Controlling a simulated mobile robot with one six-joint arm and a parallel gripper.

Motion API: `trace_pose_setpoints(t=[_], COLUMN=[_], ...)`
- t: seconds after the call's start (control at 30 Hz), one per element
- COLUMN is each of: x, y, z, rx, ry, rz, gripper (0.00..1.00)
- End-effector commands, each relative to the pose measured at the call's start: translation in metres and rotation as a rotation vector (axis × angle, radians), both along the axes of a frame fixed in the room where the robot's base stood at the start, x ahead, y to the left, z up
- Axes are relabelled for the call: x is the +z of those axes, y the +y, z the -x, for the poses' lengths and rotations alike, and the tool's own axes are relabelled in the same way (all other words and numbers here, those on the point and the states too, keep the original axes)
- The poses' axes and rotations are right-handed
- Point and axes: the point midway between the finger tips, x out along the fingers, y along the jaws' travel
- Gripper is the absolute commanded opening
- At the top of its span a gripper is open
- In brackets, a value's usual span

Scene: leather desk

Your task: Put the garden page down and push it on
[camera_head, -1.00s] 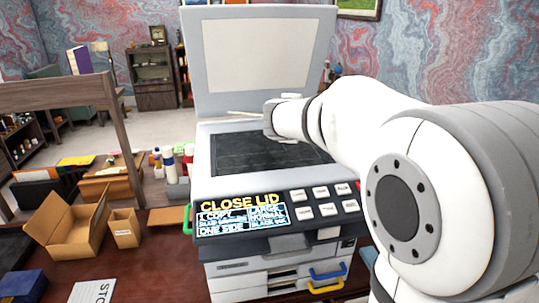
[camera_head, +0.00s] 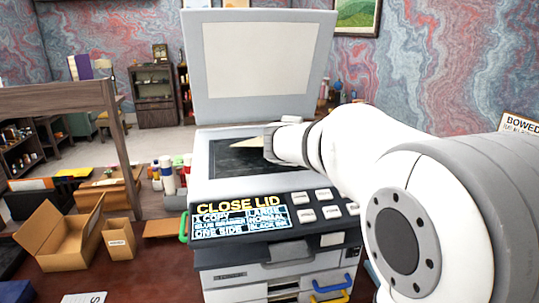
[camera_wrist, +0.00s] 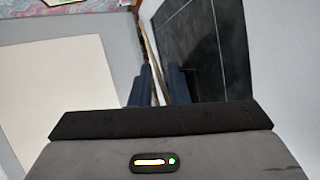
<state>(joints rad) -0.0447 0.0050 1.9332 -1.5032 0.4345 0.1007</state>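The copier stands with its lid (camera_head: 262,62) raised and its dark glass (camera_head: 232,160) bare in front of the lid. Its display (camera_head: 238,218) reads CLOSE LID. My gripper (camera_wrist: 161,75) is over the glass; in the head view my wrist hides most of its fingers. A pale page (camera_head: 250,143), seemingly the garden page, sticks out left of the gripper above the glass. In the wrist view the page (camera_wrist: 153,60) shows nearly edge-on between the two dark fingers, gripped. Its printed face cannot be made out, and I cannot tell whether its lower edge touches the glass.
Copier buttons (camera_head: 318,205) sit at the front right, near my arm. Left of the copier are bottles (camera_head: 168,175), an open cardboard box (camera_head: 65,238) and a small carton (camera_head: 118,240). A wooden shelf frame (camera_head: 60,98) stands further left.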

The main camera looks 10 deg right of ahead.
Motion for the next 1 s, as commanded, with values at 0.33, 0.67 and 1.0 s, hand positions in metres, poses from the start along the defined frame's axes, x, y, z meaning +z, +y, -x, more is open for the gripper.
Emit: trace_pose_setpoints(t=[0.33,0.67,1.0], x=[0.003,0.017,0.028], y=[0.002,0.017,0.029], z=[0.005,0.039,0.067], rx=[0.000,0.000,0.000], ry=[-0.001,-0.002,-0.001], rz=[0.000,0.000,0.000], gripper=[0.18,0.18,0.18])
